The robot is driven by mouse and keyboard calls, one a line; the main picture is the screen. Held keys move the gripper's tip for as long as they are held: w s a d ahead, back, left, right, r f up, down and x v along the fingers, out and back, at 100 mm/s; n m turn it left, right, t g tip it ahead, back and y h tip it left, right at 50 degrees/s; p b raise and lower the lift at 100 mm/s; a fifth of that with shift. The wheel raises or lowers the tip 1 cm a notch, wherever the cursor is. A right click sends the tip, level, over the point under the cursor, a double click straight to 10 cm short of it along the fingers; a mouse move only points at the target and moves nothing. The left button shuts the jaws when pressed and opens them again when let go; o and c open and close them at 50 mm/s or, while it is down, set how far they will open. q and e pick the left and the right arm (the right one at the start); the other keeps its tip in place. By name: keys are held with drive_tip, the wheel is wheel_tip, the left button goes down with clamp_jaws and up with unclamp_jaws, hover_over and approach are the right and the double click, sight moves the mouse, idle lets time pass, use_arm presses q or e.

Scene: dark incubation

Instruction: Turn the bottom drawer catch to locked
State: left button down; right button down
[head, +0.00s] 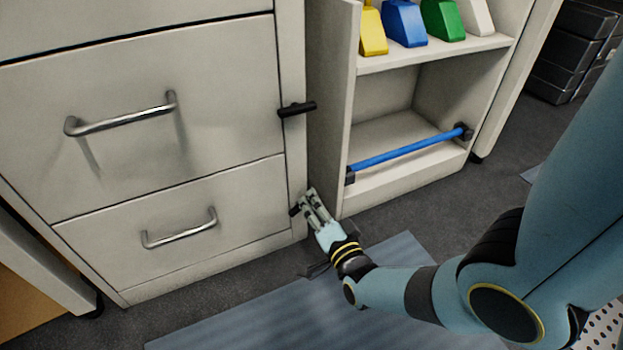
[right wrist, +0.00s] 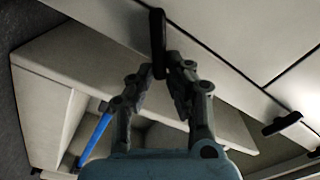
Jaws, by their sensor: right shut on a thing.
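The bottom drawer (head: 180,227) is closed, with a metal bar handle. Its black catch (head: 294,210) is at the right edge of the drawer front, mostly hidden by my right gripper (head: 311,198) in the head view. In the right wrist view the catch (right wrist: 156,35) is a black bar, and my right gripper (right wrist: 165,72) is shut on its near end. The bar lies at a clearly different angle there from the catch above (right wrist: 282,123). My left gripper is not in view.
The upper catch (head: 297,109) lies across the edge of the closed drawer above (head: 160,110). To the right an open shelf unit (head: 430,58) has a blue rail (head: 405,151) and several coloured holders. A blue-grey mat (head: 330,310) lies on the floor in front.

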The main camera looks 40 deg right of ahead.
drive_tip(key=shift+d+f+m, duration=0.1)
drive_tip(key=shift+f+m, duration=0.15)
drive_tip(key=shift+m, duration=0.9)
drive_tip(key=shift+d+f+m, duration=0.1)
drive_tip(key=shift+f+m, duration=0.2)
drive_tip(key=shift+m, duration=0.8)
drive_tip(key=shift+d+f+m, duration=0.1)
drive_tip(key=shift+f+m, duration=0.15)
drive_tip(key=shift+m, duration=0.9)
drive_tip(key=shift+s, duration=0.1)
drive_tip(key=c, duration=1.4)
unclamp_jaws()
drive_tip(key=shift+o, duration=0.4)
drive_tip(key=shift+r, duration=0.15)
wheel_tip(320, 180, up, 10)
drive_tip(key=shift+f, duration=0.2)
